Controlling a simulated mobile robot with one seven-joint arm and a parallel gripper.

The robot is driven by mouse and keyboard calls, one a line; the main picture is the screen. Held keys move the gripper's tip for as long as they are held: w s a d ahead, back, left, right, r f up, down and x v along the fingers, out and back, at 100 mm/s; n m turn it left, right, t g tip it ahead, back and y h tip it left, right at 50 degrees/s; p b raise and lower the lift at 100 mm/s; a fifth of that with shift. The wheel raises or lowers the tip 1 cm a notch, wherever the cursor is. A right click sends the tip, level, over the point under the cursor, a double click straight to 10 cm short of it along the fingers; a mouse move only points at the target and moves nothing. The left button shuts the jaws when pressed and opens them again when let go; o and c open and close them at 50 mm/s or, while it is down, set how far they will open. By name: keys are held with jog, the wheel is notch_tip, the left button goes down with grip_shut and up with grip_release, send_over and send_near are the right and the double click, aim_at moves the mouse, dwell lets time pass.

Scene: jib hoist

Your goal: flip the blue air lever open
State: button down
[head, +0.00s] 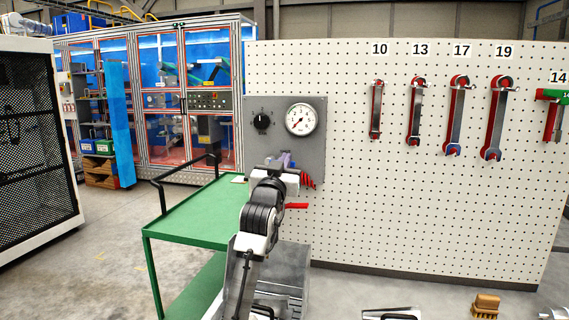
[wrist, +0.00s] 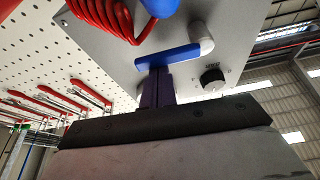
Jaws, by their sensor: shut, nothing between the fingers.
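The blue air lever (wrist: 168,57) shows in the wrist view, lying nearly crosswise, with its right end at a pale round valve body (wrist: 200,38) on the grey panel (wrist: 240,25). My gripper (wrist: 155,72) has its purple fingers together, and their tips overlap the lever's edge left of its middle. I cannot tell whether they touch it. In the head view my gripper (head: 284,160) is in front of the lower part of the panel (head: 285,142). My arm and gripper hide most of the lever there.
A gauge (head: 300,119) and a black knob (head: 262,121) sit above my gripper on the panel. A red coiled hose (wrist: 105,20) hangs close to the lever. A green cart (head: 190,215) stands left of my arm. Wrenches (head: 458,115) hang on the pegboard (head: 400,200).

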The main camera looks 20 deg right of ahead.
jog(key=shift+f+m+h+b, duration=0.3)
jog(key=shift+m+b, duration=0.1)
jog(key=shift+m, duration=0.1)
jog(key=f+m+g+b, duration=0.1)
jog(key=m, duration=0.2)
jog(key=f+m+g+h+b, duration=0.1)
jog(key=m+b, duration=0.1)
jog(key=m, duration=0.2)
jog(key=f+m+g+h+b, duration=0.1)
jog(key=m+g+b, duration=0.1)
jog(key=m, duration=0.1)
jog(key=shift+w+a+f+m, duration=0.1)
jog(key=shift+w+a+m, duration=0.1)
jog(key=shift+m, duration=0.1)
jog(key=shift+f, duration=0.1)
jog(key=s+a+b, duration=0.1)
jog(key=s+a, duration=0.4)
jog(key=s, duration=0.3)
jog(key=shift+r, duration=0.3)
